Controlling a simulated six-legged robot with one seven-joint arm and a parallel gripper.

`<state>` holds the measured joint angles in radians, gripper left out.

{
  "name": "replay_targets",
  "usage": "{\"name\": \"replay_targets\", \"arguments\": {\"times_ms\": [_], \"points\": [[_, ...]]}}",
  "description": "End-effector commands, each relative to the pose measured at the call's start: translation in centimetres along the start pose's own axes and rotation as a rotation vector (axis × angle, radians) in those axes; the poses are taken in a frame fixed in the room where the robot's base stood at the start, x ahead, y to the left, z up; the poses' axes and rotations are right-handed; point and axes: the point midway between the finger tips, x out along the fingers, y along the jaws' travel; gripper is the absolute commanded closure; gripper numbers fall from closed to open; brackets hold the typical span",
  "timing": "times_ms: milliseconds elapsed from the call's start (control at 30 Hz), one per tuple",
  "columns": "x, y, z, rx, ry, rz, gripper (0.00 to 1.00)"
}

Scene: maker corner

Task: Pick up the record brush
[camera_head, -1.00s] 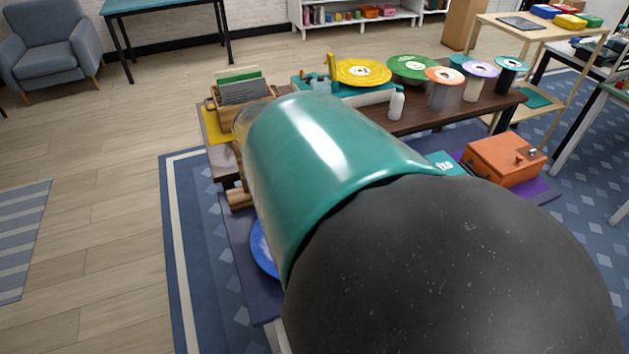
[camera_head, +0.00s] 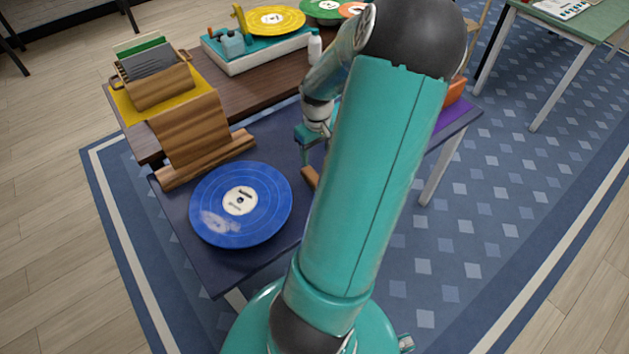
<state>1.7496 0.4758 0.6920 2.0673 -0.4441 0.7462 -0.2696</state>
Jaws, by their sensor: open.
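A small brown wooden piece (camera_head: 311,177), which looks like the record brush, lies on the dark low table (camera_head: 225,270). My arm hides its right part. My gripper (camera_head: 304,155) points down just above and behind this piece, with its teal fingers partly hidden by my arm. It is open, and I see nothing held in it. I cannot tell whether a finger touches the brush.
A blue record (camera_head: 262,225) lies on the table left of the brush. A curved wooden stand (camera_head: 190,135) rises behind it. A teal turntable (camera_head: 260,50) and a white bottle (camera_head: 315,47) stand farther back. An orange box (camera_head: 455,90) is partly hidden by my arm.

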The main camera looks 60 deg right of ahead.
Motion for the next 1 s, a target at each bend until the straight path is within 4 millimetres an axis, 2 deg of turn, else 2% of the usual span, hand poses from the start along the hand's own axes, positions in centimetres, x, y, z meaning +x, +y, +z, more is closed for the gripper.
{"name": "replay_targets", "arguments": {"times_ms": [300,567,833,1000], "points": [[6.0,-0.1,-0.3,-0.005,-0.002,-0.004,0.38],[8.2,-0.1,-0.3,-0.002,-0.001,-0.002,0.38],[11.8,-0.2,-0.5,-0.004,-0.002,-0.003,0.38],[12.9,-0.2,-0.6,-0.003,-0.001,0.000,0.38]]}}
